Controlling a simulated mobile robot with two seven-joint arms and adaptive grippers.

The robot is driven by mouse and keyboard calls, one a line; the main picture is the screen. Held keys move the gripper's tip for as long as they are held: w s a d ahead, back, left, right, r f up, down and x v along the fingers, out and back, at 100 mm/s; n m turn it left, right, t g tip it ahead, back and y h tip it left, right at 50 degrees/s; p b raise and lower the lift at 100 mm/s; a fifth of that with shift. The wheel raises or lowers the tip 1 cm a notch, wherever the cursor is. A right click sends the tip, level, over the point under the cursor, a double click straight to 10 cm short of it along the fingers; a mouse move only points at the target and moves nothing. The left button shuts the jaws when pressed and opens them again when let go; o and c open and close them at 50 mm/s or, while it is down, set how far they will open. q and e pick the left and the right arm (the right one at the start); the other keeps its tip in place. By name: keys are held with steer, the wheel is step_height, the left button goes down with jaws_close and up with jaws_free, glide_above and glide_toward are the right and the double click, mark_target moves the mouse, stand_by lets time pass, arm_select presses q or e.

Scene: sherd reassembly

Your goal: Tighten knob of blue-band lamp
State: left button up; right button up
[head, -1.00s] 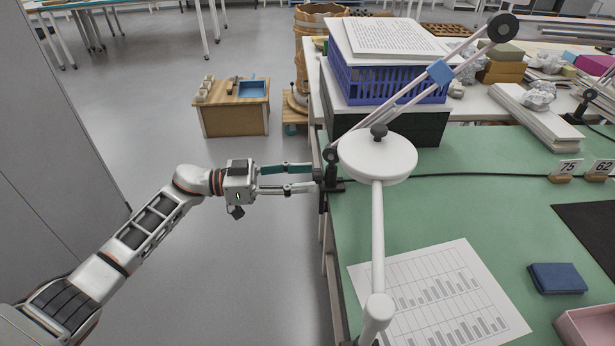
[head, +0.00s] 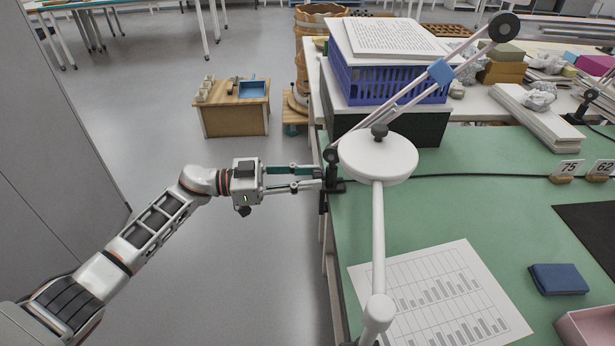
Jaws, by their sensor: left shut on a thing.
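The blue-band lamp's slanted arm, with its blue band (head: 440,72), rises from a black clamp base (head: 334,186) at the table's left edge to a dark round joint (head: 503,27). My left gripper (head: 321,178) reaches in from the left at the clamp. Its fingers are shut on the clamp's knob, which is mostly hidden between the fingertips. My right gripper is not in view.
The green table (head: 470,215) holds a chart sheet (head: 440,295), a dark blue cloth-like block (head: 558,279) and a pink tray (head: 590,325). A blue crate (head: 390,85) with papers stands behind the lamp. Floor left of the table is clear around my arm.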

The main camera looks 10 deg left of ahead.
arm_select(q)
steer(key=shift+m, duration=0.6)
steer(key=o, duration=1.1)
steer(key=v, duration=1.2)
